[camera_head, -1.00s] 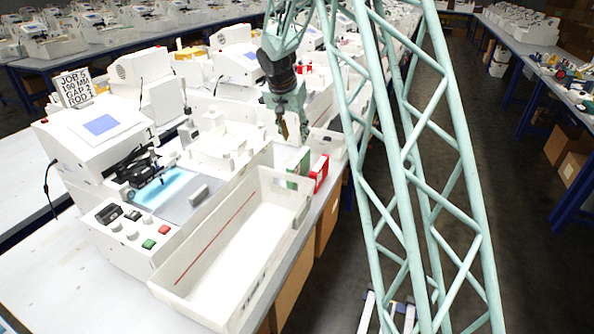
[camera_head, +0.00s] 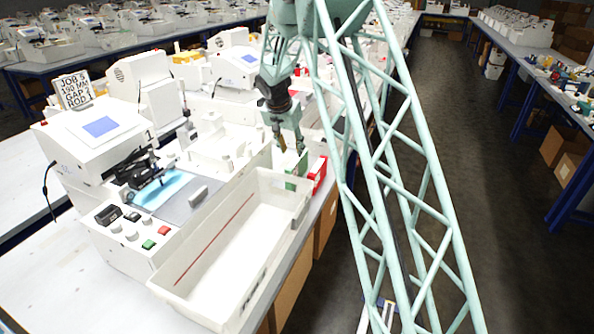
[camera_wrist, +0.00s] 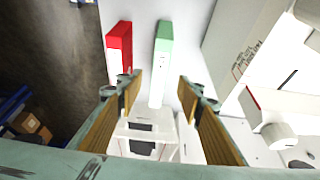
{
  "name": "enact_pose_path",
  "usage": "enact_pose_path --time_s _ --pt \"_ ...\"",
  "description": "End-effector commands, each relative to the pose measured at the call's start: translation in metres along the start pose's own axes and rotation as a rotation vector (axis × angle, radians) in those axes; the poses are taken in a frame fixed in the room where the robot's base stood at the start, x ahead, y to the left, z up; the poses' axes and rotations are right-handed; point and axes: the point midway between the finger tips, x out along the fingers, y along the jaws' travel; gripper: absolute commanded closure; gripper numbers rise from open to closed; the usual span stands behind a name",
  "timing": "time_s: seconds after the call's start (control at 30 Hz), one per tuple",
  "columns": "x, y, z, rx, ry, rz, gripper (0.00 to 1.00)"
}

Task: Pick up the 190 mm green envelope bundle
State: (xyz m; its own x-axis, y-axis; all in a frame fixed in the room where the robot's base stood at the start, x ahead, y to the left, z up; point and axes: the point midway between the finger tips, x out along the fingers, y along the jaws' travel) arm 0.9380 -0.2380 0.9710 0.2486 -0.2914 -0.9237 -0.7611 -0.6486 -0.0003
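The green envelope bundle (camera_head: 301,168) stands on the bench beyond the far end of the white tray, partly hidden by the tray's end wall. In the wrist view the green bundle (camera_wrist: 164,38) shows a green end and a long white side. My gripper (camera_head: 289,148) is above and near it in the head view. In the wrist view my gripper (camera_wrist: 160,80) is open, with its wood-coloured pads apart and nothing held. The bundle lies in line with the gap between the fingers, ahead of the tips; contact does not show.
A red bundle (camera_head: 318,172) stands just right of the green one, nearer the bench edge; it also shows in the wrist view (camera_wrist: 119,42). The long white tray (camera_head: 188,285) lies in front. The white plotter (camera_head: 95,140) stands to the left.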

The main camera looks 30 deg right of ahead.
Motion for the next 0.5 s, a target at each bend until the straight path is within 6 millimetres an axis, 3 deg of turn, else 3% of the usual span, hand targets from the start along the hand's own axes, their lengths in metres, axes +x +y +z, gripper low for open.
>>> enact_pose_path --time_s 0.17,0.5 --pt "0.010 0.000 0.001 0.000 -0.001 0.001 0.66" --pt "0.050 0.001 0.001 0.001 -0.002 0.002 0.66"
